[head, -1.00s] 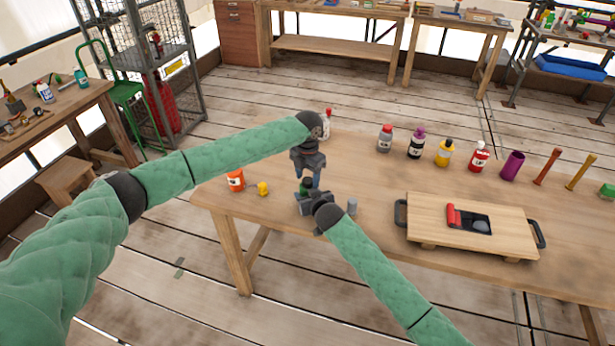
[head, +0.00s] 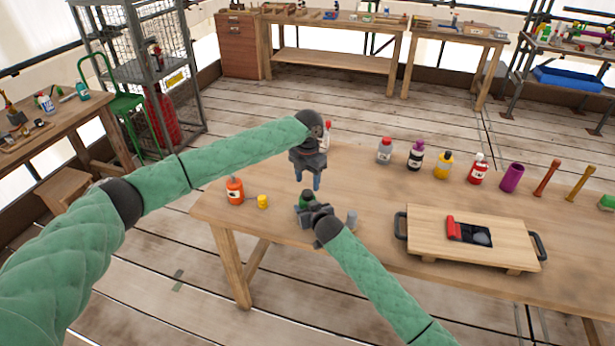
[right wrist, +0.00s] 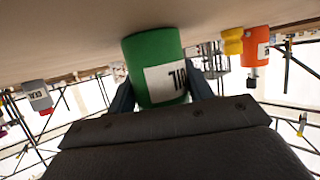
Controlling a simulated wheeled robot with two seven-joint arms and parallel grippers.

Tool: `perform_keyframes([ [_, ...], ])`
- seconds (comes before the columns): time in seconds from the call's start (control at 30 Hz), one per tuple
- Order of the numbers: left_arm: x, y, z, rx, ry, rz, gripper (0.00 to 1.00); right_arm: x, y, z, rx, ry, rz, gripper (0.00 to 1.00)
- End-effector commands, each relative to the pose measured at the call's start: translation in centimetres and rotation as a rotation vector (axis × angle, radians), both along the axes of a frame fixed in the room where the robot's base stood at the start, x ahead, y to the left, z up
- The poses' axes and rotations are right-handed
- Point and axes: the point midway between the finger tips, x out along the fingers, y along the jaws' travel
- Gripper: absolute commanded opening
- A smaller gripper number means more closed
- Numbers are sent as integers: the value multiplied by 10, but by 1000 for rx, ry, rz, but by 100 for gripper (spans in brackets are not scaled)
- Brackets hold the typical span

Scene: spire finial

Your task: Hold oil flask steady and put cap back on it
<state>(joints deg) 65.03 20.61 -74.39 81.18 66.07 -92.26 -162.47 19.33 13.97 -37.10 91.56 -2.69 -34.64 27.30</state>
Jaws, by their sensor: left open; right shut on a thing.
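The oil flask is the green cylinder with a white label (right wrist: 158,55) in the right wrist view, which shows the scene upside down. My right gripper (right wrist: 160,92) is shut around it, one finger on each side. In the head view the green flask (head: 305,196) stands near the table's left end, with my right gripper (head: 308,207) at it. My left gripper (head: 307,181) is open, fingers pointing down, just above the flask and apart from it. I cannot make out a separate cap.
A wooden board with handles (head: 425,240) lies further right. Several bottles line the back of the table (head: 370,190).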

Motion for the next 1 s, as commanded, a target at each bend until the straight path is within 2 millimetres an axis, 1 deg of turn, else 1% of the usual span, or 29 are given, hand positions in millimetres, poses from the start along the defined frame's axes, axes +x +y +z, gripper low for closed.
perform_keyframes([
  [0.17, 0, -2, 1, -1, 0, 176, 52, 0, 0, 0, 0, 0, 0, 0],
  [1.0, -1, -7, 13, -3, -4, 1427, 52, 0, 0, 0, 0, 0, 0, 0],
])
